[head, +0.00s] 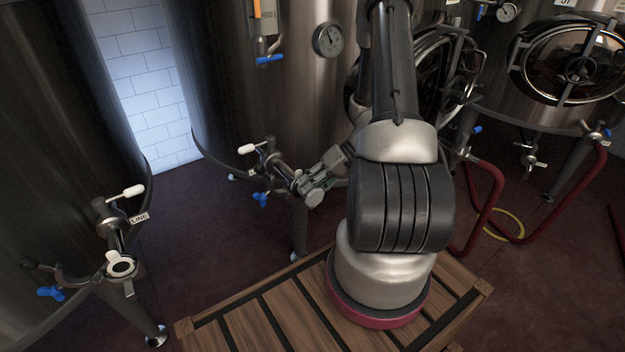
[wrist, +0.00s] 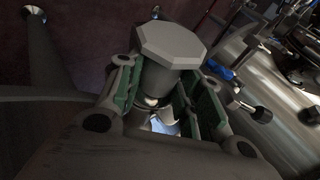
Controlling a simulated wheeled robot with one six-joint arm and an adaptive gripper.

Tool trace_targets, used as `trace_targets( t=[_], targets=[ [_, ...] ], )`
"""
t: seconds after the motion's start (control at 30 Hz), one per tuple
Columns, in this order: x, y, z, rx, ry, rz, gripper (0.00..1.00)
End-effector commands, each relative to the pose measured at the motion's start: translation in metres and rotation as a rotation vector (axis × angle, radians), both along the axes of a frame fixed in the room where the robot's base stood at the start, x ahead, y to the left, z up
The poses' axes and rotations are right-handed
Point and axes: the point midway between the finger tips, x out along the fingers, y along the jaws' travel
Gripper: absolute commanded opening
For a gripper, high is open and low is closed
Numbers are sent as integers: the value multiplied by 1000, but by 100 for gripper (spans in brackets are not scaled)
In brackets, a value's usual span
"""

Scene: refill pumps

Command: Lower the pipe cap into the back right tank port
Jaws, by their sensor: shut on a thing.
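My gripper (head: 318,186) is shut on the pipe cap, close to the right of the back right tank port (head: 284,178) in the head view. In the wrist view the pipe cap (wrist: 168,42) is a grey piece with a flat octagonal top and a rounded body, held between the green-lined fingers of my gripper (wrist: 160,90). Its pale end (head: 313,199) shows at the fingertips in the head view. The port is on a steel tank (head: 250,100), with a white-handled valve (head: 247,149) and a blue handle (head: 261,200). I cannot see the port's opening clearly; cap and port look apart.
A second tank at left has a port with a pale ring (head: 121,265) and a "LINE" tag. Red hoses (head: 488,200) hang from tanks at right. A wooden slatted platform (head: 265,322) is under my arm. Dark red floor lies open at left centre.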

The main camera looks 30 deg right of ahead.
Motion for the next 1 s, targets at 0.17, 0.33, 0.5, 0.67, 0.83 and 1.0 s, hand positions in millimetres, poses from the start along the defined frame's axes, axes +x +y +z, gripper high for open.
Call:
trace_targets(
  t=[0.17,0.33,0.5,0.67,0.83,1.0],
  targets=[
    [0,0,-5,1,0,0,0],
    [0,0,-5,1,-1,0,0],
    [0,0,-5,0,0,0,0],
    [0,0,-6,1,0,0,0],
    [0,0,-9,1,0,0,0],
    [0,0,-9,0,0,-1,61]
  ],
)
